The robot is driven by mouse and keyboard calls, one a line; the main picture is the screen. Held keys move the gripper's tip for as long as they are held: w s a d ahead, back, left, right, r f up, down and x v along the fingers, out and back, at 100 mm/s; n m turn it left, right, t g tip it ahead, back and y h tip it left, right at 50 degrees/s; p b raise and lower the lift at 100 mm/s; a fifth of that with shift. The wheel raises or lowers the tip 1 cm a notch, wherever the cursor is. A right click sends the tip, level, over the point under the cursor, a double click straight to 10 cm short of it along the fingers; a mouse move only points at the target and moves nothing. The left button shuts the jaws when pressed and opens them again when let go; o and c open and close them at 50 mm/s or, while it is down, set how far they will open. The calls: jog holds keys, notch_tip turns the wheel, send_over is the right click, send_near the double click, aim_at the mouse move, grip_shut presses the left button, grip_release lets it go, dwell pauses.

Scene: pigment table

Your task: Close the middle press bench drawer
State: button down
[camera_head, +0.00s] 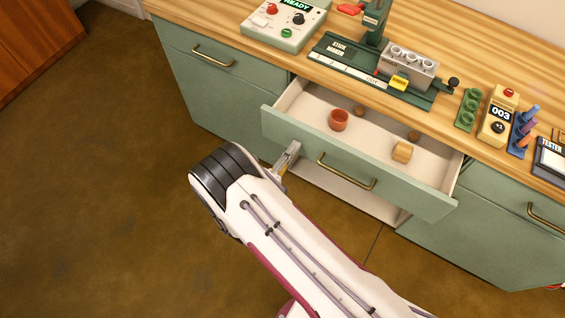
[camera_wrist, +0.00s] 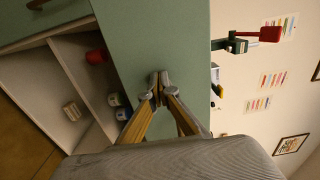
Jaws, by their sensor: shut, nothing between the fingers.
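The middle drawer (camera_head: 385,172) of the press bench stands pulled out, with its green front panel (camera_head: 405,191) well forward of the bench face. A brass handle (camera_head: 346,174) runs across that front. My gripper (camera_head: 291,152) is shut and empty, close to the left part of the drawer front. In the wrist view, the closed fingertips (camera_wrist: 160,80) lie over the green panel (camera_wrist: 160,35); I cannot tell whether they touch it. My arm hides the floor and part of the bench below the drawer's left side.
A green closed drawer (camera_head: 190,60) is at left, another panel (camera_head: 500,220) at right. The press (camera_head: 375,70) stands on the wooden top (camera_head: 210,20). Brown floor (camera_head: 90,200) is clear at left.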

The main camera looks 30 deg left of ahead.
send_over(319, 119)
jog(key=shift+w+a, duration=0.1)
dwell(0.3)
jog(key=shift+r, duration=0.1)
dwell(0.4)
jog(key=s, duration=1.4)
jog(key=shift+s, duration=0.15)
dwell(0.4)
